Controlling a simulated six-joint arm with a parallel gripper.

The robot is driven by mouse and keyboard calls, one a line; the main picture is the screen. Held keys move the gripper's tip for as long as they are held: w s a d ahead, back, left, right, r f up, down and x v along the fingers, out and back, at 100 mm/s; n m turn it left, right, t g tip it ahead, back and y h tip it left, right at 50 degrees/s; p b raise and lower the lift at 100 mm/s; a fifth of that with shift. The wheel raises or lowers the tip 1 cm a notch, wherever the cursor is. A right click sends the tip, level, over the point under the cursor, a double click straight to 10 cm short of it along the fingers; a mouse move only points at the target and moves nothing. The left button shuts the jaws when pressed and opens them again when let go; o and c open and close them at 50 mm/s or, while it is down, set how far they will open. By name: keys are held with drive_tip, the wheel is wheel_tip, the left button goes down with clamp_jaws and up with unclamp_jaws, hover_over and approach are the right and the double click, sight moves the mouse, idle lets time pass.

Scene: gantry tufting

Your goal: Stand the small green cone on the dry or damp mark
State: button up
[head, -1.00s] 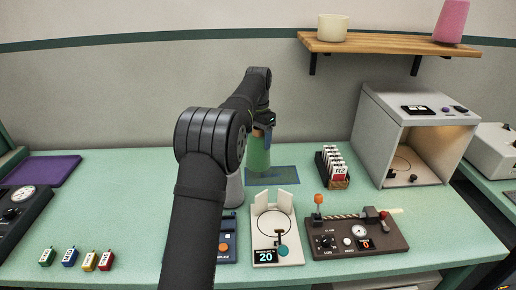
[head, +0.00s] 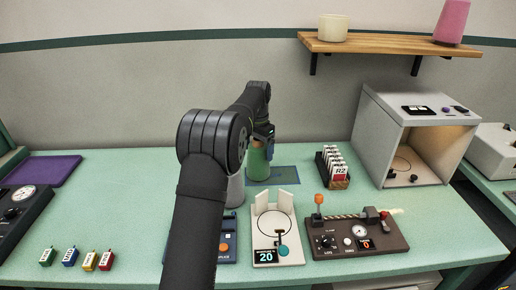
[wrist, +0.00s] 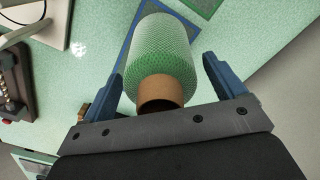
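The green cone (head: 257,164) of yarn stands upright at the left part of a blue mat (head: 287,176) with green marked areas, toward the back of the bench. In the wrist view the cone (wrist: 160,50) shows its brown tube end toward me. My gripper (head: 264,134) is at the cone's top from above. In the wrist view my gripper (wrist: 164,80) is open, one blue finger on each side of the cone, with small gaps visible. Which mark is dry or damp cannot be read, and the cone's base is partly hidden.
A grey cone (head: 236,188) stands close to my arm, partly hidden. A scale (head: 276,228) with upright plates, a control box (head: 355,236), a card rack (head: 333,167) and an open booth (head: 415,140) stand to the right.

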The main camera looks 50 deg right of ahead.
drive_tip(key=shift+r, duration=0.1)
wheel_tip(320, 180, up, 12)
drive_tip(key=shift+r, duration=0.1)
idle(0.4)
wheel_tip(320, 180, down, 12)
drive_tip(key=shift+f, duration=0.1)
wheel_tip(320, 180, up, 2)
drive_tip(key=shift+r, duration=0.95)
drive_tip(key=shift+f, duration=0.15)
